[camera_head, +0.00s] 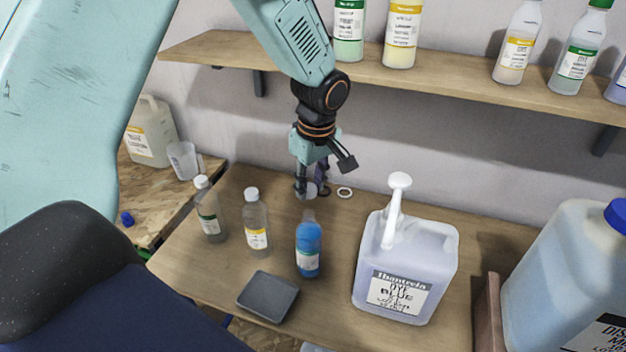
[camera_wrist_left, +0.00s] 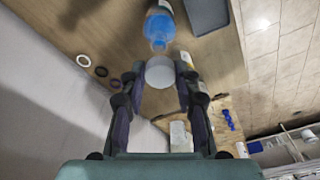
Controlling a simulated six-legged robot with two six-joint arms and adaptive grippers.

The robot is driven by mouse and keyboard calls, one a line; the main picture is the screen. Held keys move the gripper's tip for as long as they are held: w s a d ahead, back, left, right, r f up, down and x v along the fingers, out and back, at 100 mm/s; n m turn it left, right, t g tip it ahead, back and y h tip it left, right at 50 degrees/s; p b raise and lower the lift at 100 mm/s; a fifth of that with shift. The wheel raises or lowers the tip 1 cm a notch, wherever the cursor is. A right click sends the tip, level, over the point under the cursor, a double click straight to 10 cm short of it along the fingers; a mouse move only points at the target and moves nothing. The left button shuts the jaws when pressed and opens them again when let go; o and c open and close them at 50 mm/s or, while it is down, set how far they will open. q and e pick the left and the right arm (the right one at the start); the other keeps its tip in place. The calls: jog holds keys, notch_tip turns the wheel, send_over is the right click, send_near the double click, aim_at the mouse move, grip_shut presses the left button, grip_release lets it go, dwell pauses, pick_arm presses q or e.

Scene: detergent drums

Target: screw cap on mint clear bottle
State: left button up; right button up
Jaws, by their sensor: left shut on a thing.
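My left gripper (camera_head: 312,189) is shut on a pale round cap (camera_wrist_left: 160,72), which shows between its two fingers in the left wrist view (camera_wrist_left: 158,80). It holds the cap above the table, behind the blue-filled bottle in the head view. That bottle (camera_head: 308,250) stands upright, its clear neck open, with a small pale green label whose text I cannot read. The bottle also shows in the left wrist view (camera_wrist_left: 159,27), apart from the cap. My right gripper is not in view.
Two white-capped bottles, one green-labelled (camera_head: 209,212) and one yellow-labelled (camera_head: 256,225), stand left. A dark tray (camera_head: 267,296) lies in front. A pump jug (camera_head: 405,265) stands right. White (camera_head: 344,192) and dark rings lie behind. A bottle shelf (camera_head: 440,83) hangs above.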

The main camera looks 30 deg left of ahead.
pick_arm(q)
jog(key=shift+f+b, duration=0.55)
jog(key=shift+f, duration=0.3)
jog(key=shift+w+a+f+b, duration=0.1)
jog(key=shift+a+f+b, duration=0.05)
jog(key=shift+f+b, duration=0.4)
jog(key=shift+w+a+f+b, duration=0.1)
jog(key=shift+f+b, duration=0.2)
jog(key=shift+f, duration=0.55)
jog(key=shift+s+d, duration=0.1)
jog(key=shift+d, duration=0.15)
jog(key=shift+a+f, duration=0.1)
jog(key=shift+f, duration=0.15)
jog(key=shift+r, duration=0.1)
jog(key=shift+a, duration=0.15)
